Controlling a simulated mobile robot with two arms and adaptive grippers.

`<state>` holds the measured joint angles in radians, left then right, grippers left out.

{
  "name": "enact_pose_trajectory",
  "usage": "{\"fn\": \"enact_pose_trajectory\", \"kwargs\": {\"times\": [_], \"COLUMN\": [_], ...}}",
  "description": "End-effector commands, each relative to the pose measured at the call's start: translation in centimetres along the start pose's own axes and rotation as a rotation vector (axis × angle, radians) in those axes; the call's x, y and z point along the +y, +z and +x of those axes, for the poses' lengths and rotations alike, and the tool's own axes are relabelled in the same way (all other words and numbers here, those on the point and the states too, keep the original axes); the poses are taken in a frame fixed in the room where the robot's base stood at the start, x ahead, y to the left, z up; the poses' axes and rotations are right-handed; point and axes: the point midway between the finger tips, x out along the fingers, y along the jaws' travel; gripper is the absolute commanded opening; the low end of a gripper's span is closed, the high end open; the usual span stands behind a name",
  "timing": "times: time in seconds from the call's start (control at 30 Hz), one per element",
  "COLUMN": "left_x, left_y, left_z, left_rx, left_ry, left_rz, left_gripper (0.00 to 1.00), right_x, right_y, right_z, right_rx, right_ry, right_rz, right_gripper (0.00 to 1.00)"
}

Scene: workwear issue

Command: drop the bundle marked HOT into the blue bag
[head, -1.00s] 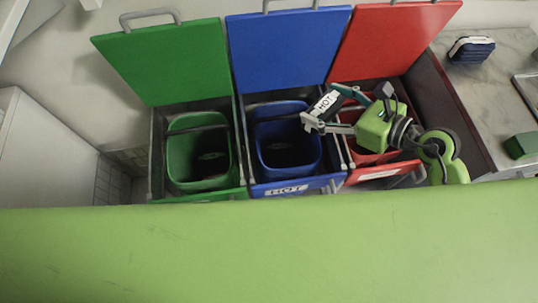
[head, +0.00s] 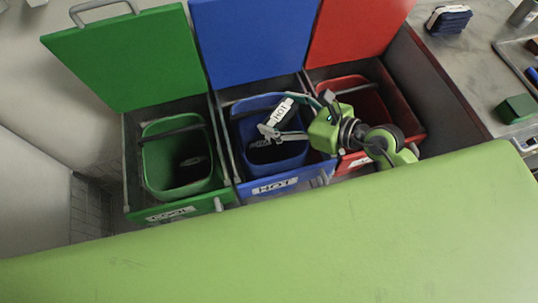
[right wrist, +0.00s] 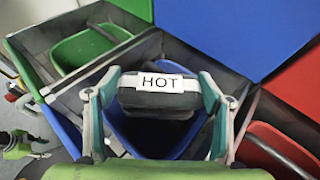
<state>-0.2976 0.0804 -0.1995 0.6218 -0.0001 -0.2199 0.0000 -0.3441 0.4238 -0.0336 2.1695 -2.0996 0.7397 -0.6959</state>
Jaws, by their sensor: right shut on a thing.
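The bundle marked HOT (head: 281,111) is dark with a white label, and its label reads clearly in the right wrist view (right wrist: 160,83). My right gripper (head: 278,115) is shut on it, one finger on each side, and holds it over the mouth of the blue bag (head: 238,128). In the right wrist view the blue bag (right wrist: 150,145) opens below the bundle. The bag's inside is partly hidden by gripper and bundle; a dark thing with a pale label shows in it. What looks like my left gripper shows small at the right wrist view's left edge, its jaws unclear.
A green bag (head: 150,180) at left holds a dark labelled thing; a red bag (head: 365,100) stands at right. Raised green (head: 125,60), blue (head: 255,40) and red (head: 355,25) lids stand behind. A counter (head: 470,75) at right carries a dark blue bundle (head: 449,20) and a green block (head: 516,109).

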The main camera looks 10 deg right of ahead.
Motion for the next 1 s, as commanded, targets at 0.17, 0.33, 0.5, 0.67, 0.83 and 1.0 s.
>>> {"fn": "enact_pose_trajectory", "kwargs": {"times": [0.17, 0.33, 0.5, 0.67, 0.83, 1.0], "left_x": [0.0, 0.1, 0.1, 0.1, 0.1, 0.1], "left_y": [0.1, 0.1, 0.2, 0.5, 0.6, 0.4], "left_z": [0.1, 0.1, 0.1, 0.1, 0.1, 0.1], "left_rx": [-0.001, -0.001, -0.002, -0.007, -0.007, -0.006], "left_ry": [0.000, 0.001, 0.001, 0.001, 0.001, 0.001], "left_rz": [0.000, 0.000, 0.000, 0.000, 0.000, 0.000], "left_gripper": [0.40, 0.40, 0.40, 0.40, 0.40, 0.40], "right_x": [0.0, 0.0, 0.0, 0.0, 0.0, 0.0], "right_y": [0.0, 0.0, 0.0, -0.1, -0.2, -0.3], "right_z": [0.0, 0.0, 0.0, 0.0, -1.0, -4.0], "right_rx": [-0.002, -0.002, -0.001, 0.001, 0.003, 0.005], "right_ry": [-0.001, 0.000, 0.000, 0.000, 0.000, 0.000], "right_rz": [-0.001, -0.001, -0.001, 0.000, -0.001, 0.000], "right_gripper": [0.48, 0.91, 0.93, 0.93, 0.93, 0.93]}}
